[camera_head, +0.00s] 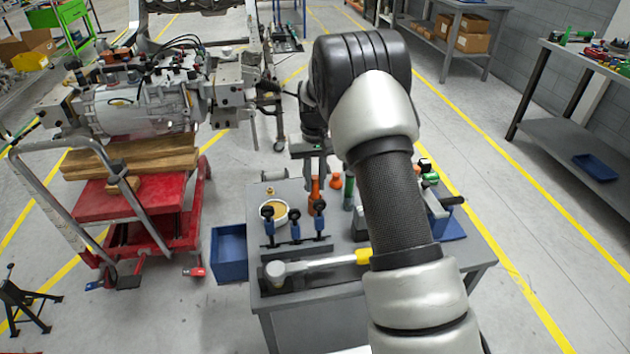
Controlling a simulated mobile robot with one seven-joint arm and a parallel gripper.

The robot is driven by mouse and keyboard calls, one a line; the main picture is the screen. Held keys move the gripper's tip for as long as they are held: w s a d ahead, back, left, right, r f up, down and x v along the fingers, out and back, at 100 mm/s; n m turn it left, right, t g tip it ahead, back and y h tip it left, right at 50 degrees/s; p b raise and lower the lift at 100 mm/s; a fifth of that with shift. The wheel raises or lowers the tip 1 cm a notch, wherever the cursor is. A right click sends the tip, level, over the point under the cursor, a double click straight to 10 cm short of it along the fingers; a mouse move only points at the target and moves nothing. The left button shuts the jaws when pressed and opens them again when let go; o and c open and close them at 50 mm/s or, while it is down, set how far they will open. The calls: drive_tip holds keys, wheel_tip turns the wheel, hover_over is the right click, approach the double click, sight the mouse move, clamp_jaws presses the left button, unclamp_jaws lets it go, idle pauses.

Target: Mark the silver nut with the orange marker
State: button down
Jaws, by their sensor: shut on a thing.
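My gripper (315,176) is at the back of the grey workbench, pointing down, partly hidden by my arm. It is shut on a slim orange object, which looks like the orange marker (314,196). The marker is upright, just below the fingers. I cannot tell whether its lower end touches the bench. I cannot pick out the silver nut for certain; it is too small or hidden behind my arm.
The workbench (340,282) carries a rack of blue-handled tools (295,242), a round bowl (274,211), a hammer with a yellow handle (318,264) and a green bottle (348,194). A red cart (125,200) stands further left.

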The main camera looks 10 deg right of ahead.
drive_tip(key=shift+r+p, duration=2.3)
drive_tip(key=shift+r, duration=1.45)
